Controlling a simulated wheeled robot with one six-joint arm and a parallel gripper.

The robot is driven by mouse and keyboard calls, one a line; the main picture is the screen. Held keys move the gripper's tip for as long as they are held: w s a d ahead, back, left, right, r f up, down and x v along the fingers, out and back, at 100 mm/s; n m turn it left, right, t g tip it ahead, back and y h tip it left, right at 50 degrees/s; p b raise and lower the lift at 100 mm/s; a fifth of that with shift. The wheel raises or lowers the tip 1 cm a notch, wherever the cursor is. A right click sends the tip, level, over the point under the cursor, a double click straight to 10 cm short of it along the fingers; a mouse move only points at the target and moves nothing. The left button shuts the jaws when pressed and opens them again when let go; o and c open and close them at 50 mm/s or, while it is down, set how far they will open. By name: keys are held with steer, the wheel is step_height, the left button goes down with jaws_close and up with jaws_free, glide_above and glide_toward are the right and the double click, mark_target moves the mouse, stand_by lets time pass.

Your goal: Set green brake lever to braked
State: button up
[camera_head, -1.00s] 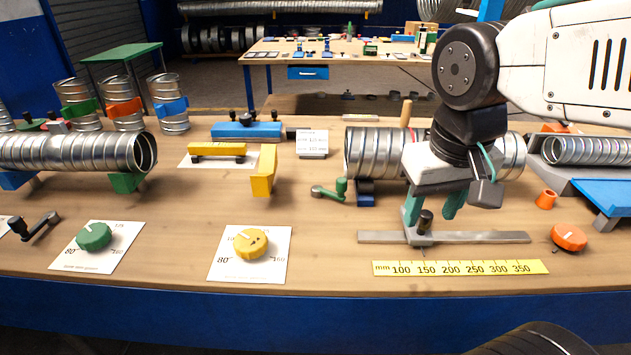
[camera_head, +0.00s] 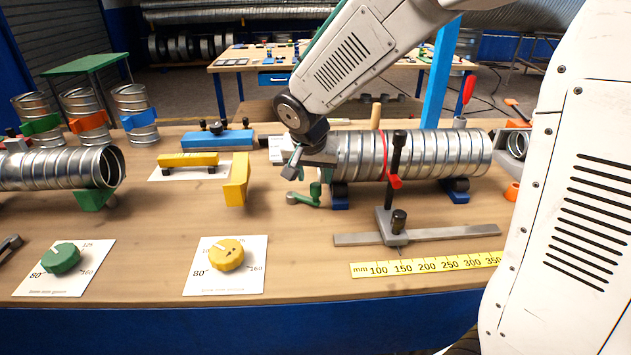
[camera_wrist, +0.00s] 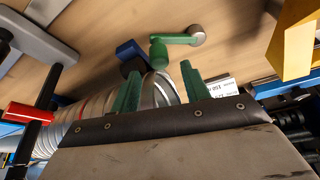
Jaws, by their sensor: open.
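The green brake lever (camera_head: 305,198) stands at the left end of the spiral duct (camera_head: 355,153). Its arm points left, with a grey knob at the end. In the wrist view the lever (camera_wrist: 178,38) lies ahead of the fingers, its green hub nearest them and its knob to the right. My gripper (camera_head: 294,166) is above and slightly behind the lever, beside the duct's left end. Its two green fingers (camera_wrist: 161,68) are apart with nothing held; the lever is not between them. I cannot tell its exact height above the lever.
A measuring slide (camera_head: 397,232) with a tall black post and red pointer stands in front of the duct. A yellow bracket (camera_head: 236,181) and a blue clamp block (camera_head: 218,138) are to the left. A yellow dial (camera_head: 227,255) is nearer the front. Open tabletop lies before the lever.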

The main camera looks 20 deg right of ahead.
mark_target(316, 184)
steer(key=shift+x, duration=1.65)
jaws_close()
